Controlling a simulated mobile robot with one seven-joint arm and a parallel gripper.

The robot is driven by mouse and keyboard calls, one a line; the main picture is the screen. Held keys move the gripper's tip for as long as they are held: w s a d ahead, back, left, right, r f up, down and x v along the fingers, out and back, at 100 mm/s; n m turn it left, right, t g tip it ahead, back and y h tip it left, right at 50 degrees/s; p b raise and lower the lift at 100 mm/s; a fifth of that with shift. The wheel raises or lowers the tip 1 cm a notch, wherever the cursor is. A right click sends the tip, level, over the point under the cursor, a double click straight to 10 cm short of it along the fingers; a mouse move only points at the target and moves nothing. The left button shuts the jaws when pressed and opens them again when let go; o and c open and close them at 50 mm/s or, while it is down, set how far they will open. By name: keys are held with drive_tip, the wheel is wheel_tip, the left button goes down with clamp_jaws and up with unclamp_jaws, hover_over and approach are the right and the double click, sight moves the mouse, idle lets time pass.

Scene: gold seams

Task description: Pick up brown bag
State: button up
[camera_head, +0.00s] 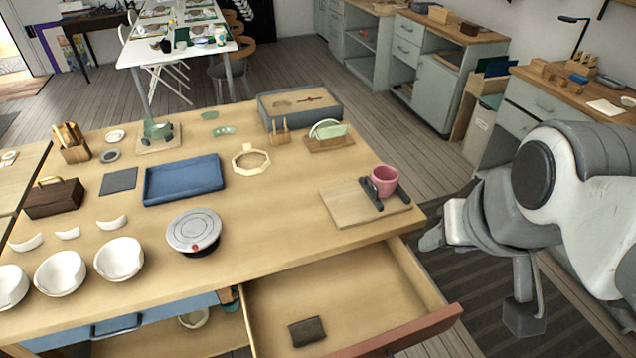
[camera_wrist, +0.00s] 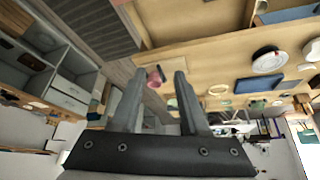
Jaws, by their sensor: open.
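A small flat dark brown pouch (camera_head: 307,331) lies in the open drawer (camera_head: 357,291), near the drawer's front left in the head view. It looks like the brown bag. A dark brown box-like case (camera_head: 53,198) with a lighter handle stands at the table's left edge. My gripper (camera_wrist: 157,84) shows in the wrist view with its two fingers apart and nothing between them. My arm is at the right of the head view, beyond the table's right side and away from the drawer. I cannot make out the pouch in the wrist view.
The drawer's red-brown front (camera_head: 402,334) sticks out. The drawer is otherwise clear.

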drive_tip(key=shift+o, duration=0.2)
drive_tip(key=shift+o, duration=1.1)
drive_tip(key=o, duration=0.6)
drive_tip(key=a+f+n+b, duration=0.1)
drive_tip(key=w+f+n+b, duration=0.1)
drive_tip(key=f, duration=0.1)
drive_tip(key=w+a+f+n+g+b, duration=0.1)
drive_tip(key=n, duration=0.1)
drive_tip(key=shift+w+a+f+b, duration=0.25)
drive_tip(key=shift+a+f+b, duration=0.05)
drive_tip(key=shift+f, duration=0.05)
drive_tip(key=n+g+b, duration=0.5)
drive_tip(key=n+b, duration=1.2)
drive_tip(key=n, duration=0.2)
hover_over(307, 329)
drive_tip(key=f, duration=3.5)
drive_tip(key=shift+s+a+f, duration=0.1)
drive_tip(key=shift+a+f, duration=0.25)
drive_tip(key=shift+a, duration=0.05)
drive_tip(key=shift+d+f+b, duration=0.2)
drive_tip(key=shift+f+b, duration=0.4)
drive_tip(key=shift+f, duration=0.75)
drive_tip(key=shift+d+f+b, duration=0.15)
drive_tip(key=shift+f+b, duration=0.45)
drive_tip(key=shift+f, duration=0.7)
